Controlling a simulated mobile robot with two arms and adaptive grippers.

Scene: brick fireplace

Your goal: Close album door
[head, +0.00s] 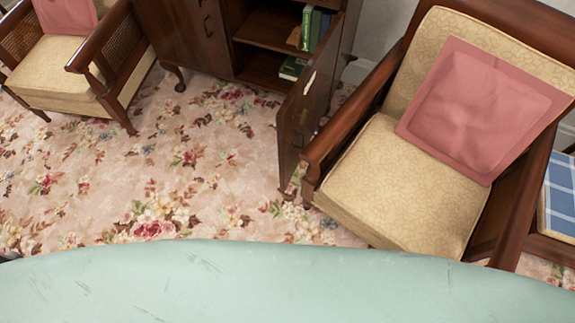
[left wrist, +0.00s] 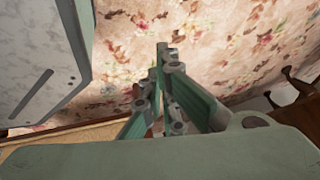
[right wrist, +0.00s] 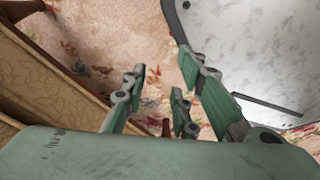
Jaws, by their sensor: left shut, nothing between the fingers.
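The dark wooden cabinet (head: 282,38) stands at the top middle of the head view. Its door (head: 308,98) is swung open, standing out toward me with its edge near the armchair. Behind it I see shelves with books. My left gripper (left wrist: 164,58) is in the left wrist view only, its fingers closed together and empty, above the floral carpet. My right gripper (right wrist: 165,72) is in the right wrist view only, its fingers spread apart and empty, also over carpet. Neither gripper shows in the head view, and neither wrist view shows the door.
A beige armchair (head: 400,185) with a pink cushion (head: 484,108) stands close to the door on the right. Another armchair (head: 62,68) is at the upper left. Green books (head: 307,28) sit on the shelves. Open floral carpet (head: 160,165) lies left of the door.

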